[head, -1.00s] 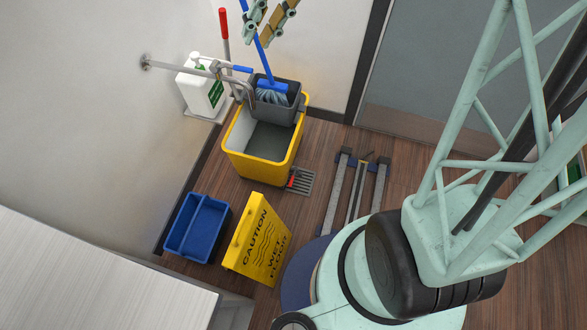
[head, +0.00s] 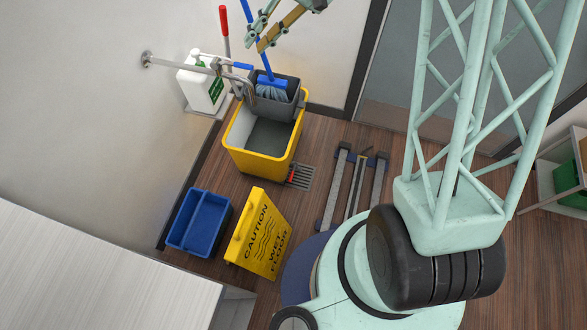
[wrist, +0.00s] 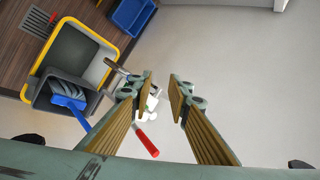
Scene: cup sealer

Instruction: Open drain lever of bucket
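The yellow bucket (head: 258,168) stands on the wooden floor by the wall, with a grey wringer (head: 274,104) at its back edge. A small red lever (head: 292,177) is low at the bucket's right side, above the floor drain. It also shows as a red spot in the wrist view (wrist: 53,17), at top left. My gripper (head: 256,38) is at the top of the head view, high above and behind the bucket. In the wrist view my gripper (wrist: 161,76) is open, its two fingers apart with nothing gripped. The bucket (wrist: 112,47) lies to its left there.
A blue-handled brush (head: 271,85) stands in the wringer, with a red-handled tool (head: 223,25) behind. A tap pipe (head: 180,63) juts from the wall near a white bottle (head: 202,87). A blue tray (head: 198,222) and yellow caution sign (head: 260,232) stand in front.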

